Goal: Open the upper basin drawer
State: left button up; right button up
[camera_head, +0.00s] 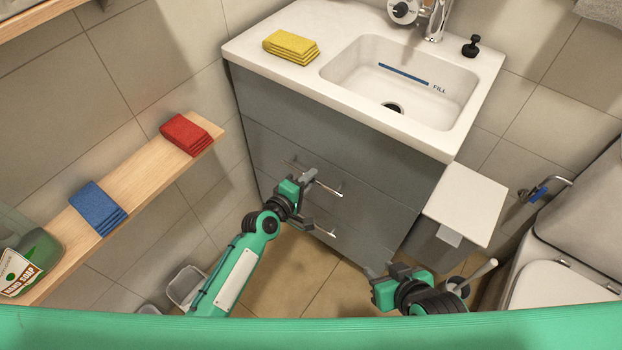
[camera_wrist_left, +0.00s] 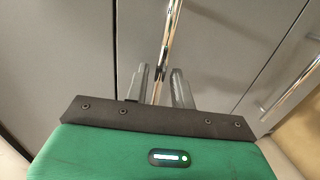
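The grey basin cabinet has an upper drawer (camera_head: 365,198) whose front looks flush with the cabinet. Its silver bar handle (camera_head: 328,188) is partly hidden by my left gripper (camera_head: 308,186). In the left wrist view the handle (camera_wrist_left: 170,30) runs down between the two grey fingers of my left gripper (camera_wrist_left: 160,86). The fingers are apart, with visible gaps beside the bar; I cannot tell whether either touches it.
A lower drawer handle (camera_head: 320,231) sits below. The white basin (camera_head: 345,75) and yellow cloths (camera_head: 290,46) are on top. A white-lidded bin (camera_head: 468,200) and toilet (camera_head: 560,285) stand right. A wooden shelf (camera_head: 140,190) is left. Floor (camera_head: 300,265) before the cabinet looks clear.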

pick_arm(q)
jog(key=shift+w+d+f, duration=0.1)
jog(key=shift+w+d, duration=0.25)
jog(key=shift+w, duration=0.15)
grip_shut()
jog(key=shift+s, duration=0.1)
